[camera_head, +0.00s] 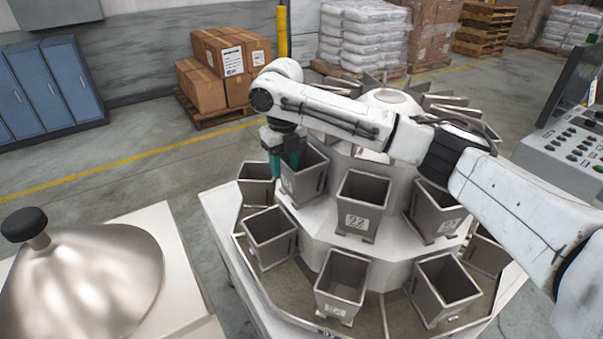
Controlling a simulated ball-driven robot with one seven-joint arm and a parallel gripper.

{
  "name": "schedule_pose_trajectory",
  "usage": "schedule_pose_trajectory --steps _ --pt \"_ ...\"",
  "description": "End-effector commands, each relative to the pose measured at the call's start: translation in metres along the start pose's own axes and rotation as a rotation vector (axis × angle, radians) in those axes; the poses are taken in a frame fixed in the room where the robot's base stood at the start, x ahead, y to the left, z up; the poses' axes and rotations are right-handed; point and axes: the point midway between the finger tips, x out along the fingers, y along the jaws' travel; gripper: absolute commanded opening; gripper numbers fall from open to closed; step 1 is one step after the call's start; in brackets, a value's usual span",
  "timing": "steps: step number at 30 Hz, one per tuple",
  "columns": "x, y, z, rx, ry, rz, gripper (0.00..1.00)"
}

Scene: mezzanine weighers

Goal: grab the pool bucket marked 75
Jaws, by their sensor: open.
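Several open grey metal buckets ring a white multi-level weigher. A lower-ring bucket (341,285) at the front has a pale label with small digits I cannot read surely. Other lower-ring buckets, at left (270,237) and right (445,290), show no readable number. An upper bucket (358,212) has a label that looks like 22, and another (436,212) seems to read 23. I cannot pick out the 75 for certain. My gripper (283,164) points down with teal fingers apart, at the left rim of an upper-left bucket (305,180). Contact is unclear.
My arm crosses above the weigher from the right and hides part of its top. A steel dome with a black knob (80,270) stands at lower left. A control console (570,150) is at right. Cartons (222,70) and pallets stand behind. Floor at left is clear.

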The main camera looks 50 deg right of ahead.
Motion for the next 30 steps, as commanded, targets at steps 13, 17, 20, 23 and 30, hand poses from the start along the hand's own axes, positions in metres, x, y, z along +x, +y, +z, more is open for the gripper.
schedule_pose_trajectory --steps 13,17,20,23,30 --pt "0.0029 0.0001 0.0000 0.000 0.000 0.000 0.42" --pt "0.0028 0.0000 0.0000 0.000 0.000 0.000 0.32" --pt "0.0028 0.0000 0.0000 0.000 0.000 0.000 0.22" --pt "0.0028 0.0000 0.0000 0.000 0.000 0.000 0.13" --pt "0.0029 0.0000 -0.0001 0.000 0.000 0.000 0.00"
